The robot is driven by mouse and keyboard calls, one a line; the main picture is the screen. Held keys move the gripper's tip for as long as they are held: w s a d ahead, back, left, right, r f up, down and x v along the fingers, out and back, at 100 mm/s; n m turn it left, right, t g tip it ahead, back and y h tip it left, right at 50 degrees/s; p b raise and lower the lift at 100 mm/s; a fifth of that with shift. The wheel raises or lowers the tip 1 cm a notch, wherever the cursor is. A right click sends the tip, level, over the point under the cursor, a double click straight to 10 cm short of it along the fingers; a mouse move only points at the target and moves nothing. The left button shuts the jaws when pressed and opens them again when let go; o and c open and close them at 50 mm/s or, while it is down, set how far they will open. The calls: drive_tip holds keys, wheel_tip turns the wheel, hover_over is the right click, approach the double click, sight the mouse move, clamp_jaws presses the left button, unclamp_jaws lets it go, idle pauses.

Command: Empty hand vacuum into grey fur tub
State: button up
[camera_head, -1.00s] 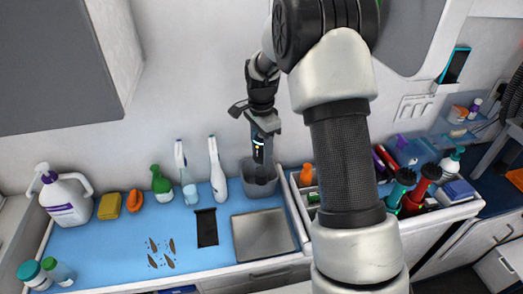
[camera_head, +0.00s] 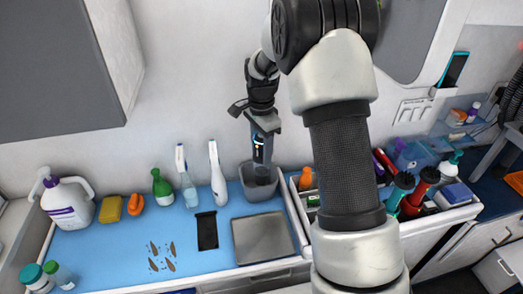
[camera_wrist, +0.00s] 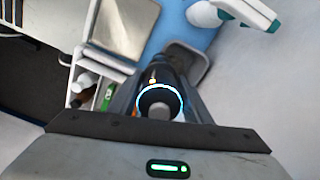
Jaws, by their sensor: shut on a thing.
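My gripper (camera_head: 265,124) is shut on the hand vacuum (camera_head: 259,147), which hangs upright with its dark end pointing down. The grey fur tub (camera_head: 264,196) stands on the blue counter by the wall. The vacuum's lower end overlaps the tub's opening in the head view; whether it touches the tub or is inside the rim I cannot tell. In the wrist view the vacuum (camera_wrist: 160,98) shows a lit blue ring, and part of the grey tub (camera_wrist: 199,62) shows behind it. The tub's contents are hidden.
A metal tray (camera_head: 263,238) and a black slab (camera_head: 207,230) lie in front of the tub. A white spray bottle (camera_head: 217,175) stands close to its left. A drawer of brushes and bottles (camera_head: 432,215) is to the right. Brown debris (camera_head: 162,256) lies on the counter.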

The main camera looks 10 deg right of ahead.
sight(261, 140)
drive_tip(key=shift+f+b, duration=0.65)
drive_tip(key=shift+f, duration=0.3)
idle(0.8)
drive_tip(key=shift+r, duration=0.15)
drive_tip(key=shift+r+p, duration=2)
drive_tip(key=shift+r, duration=0.9)
